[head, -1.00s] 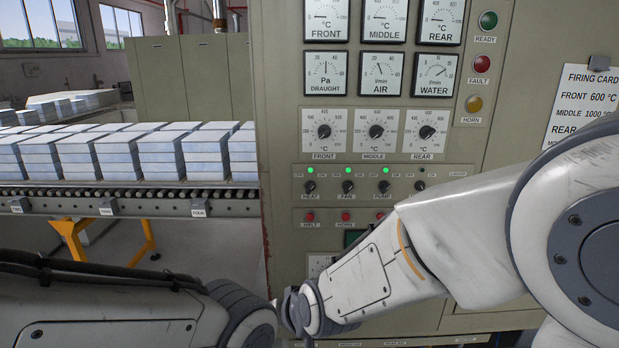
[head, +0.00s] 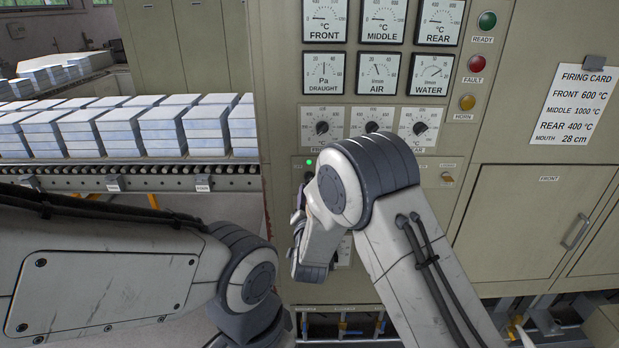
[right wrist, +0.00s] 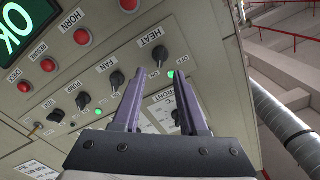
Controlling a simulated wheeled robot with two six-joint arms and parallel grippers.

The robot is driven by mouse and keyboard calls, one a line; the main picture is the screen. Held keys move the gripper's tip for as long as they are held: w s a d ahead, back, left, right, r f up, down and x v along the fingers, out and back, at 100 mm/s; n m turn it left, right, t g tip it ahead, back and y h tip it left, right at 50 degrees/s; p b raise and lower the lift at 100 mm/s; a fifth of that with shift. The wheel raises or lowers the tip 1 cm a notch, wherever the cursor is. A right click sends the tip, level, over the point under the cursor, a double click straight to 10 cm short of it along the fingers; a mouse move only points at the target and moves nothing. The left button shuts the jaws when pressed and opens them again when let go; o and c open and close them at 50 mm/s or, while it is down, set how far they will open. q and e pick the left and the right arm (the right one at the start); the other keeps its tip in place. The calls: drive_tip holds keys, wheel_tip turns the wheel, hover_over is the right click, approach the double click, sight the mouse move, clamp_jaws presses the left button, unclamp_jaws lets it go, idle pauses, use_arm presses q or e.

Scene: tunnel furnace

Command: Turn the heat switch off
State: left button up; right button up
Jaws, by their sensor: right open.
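The heat switch (right wrist: 160,55) is a dark knob under the HEAT label in the right wrist view, with OFF and ON marks and a lit green lamp (right wrist: 171,74) beside it. The same lit lamp (head: 309,161) shows in the head view, where my arm hides most of the switch row. My right gripper (right wrist: 157,78) is open and empty, its two purple fingers pointing toward the panel. The heat switch appears just beyond the gap between the tips; contact is not visible. In the head view, the right gripper is mostly hidden by its wrist. My left gripper is out of view.
The fan switch (right wrist: 116,80) and pump switch (right wrist: 83,102) sit beside the heat switch, with red buttons (right wrist: 82,38) in a nearby row. Dials (head: 323,127) are above the switches. A roller conveyor (head: 130,180) with stacked blocks stands left of the panel.

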drive_tip(key=w+p, duration=0.2)
drive_tip(key=w, duration=0.4)
clamp_jaws()
